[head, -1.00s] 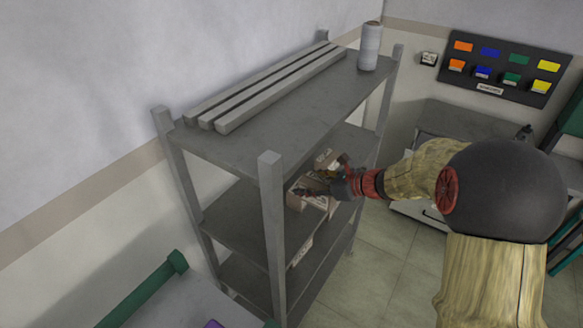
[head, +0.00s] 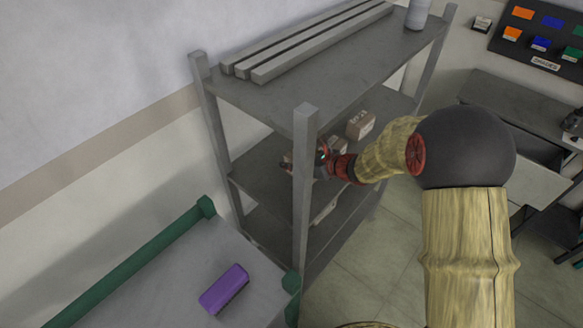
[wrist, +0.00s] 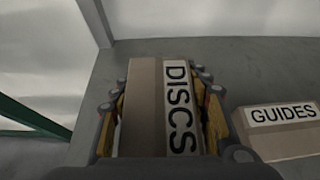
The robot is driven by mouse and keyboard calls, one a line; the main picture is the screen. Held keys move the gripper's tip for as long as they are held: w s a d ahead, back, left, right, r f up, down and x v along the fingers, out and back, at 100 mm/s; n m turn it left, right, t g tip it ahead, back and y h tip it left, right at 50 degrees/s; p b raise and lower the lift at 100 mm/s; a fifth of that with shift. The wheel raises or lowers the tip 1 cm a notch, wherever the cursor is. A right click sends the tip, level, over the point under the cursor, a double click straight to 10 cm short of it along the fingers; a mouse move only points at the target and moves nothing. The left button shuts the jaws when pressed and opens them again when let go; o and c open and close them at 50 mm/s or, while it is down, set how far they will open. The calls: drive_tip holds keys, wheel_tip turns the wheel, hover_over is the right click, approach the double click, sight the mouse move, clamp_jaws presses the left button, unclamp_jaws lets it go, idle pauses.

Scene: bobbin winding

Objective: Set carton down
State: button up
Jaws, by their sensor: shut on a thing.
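A brown carton with a white label reading DISCS (wrist: 143,108) sits between the fingers of my gripper (wrist: 160,88) in the wrist view. The fingers press on its two long sides. Grey shelf surface shows beyond and beside it; I cannot tell whether the carton touches it. In the head view my gripper (head: 318,164) reaches in over the middle shelf (head: 262,160) of the grey rack, behind the front post. The post and my gripper hide most of the held carton there.
A GUIDES carton (wrist: 281,130) stands close right of my gripper. In the head view another carton (head: 360,124) sits on the middle shelf. The front post (head: 303,210) is close to my gripper. Bare shelf lies left. A purple block (head: 224,289) lies on a table.

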drive_tip(key=f, duration=0.3)
drive_tip(key=shift+a+f, duration=0.15)
drive_tip(key=shift+a, duration=0.25)
drive_tip(key=shift+f, duration=0.25)
drive_tip(key=shift+f, duration=0.15)
drive_tip(key=o, duration=1.2)
drive_tip(key=shift+o, duration=0.2)
drive_tip(key=shift+s+d+r, duration=0.15)
drive_tip(key=shift+d+r, duration=0.15)
drive_tip(key=v, duration=1.1)
drive_tip(key=shift+s, duration=0.15)
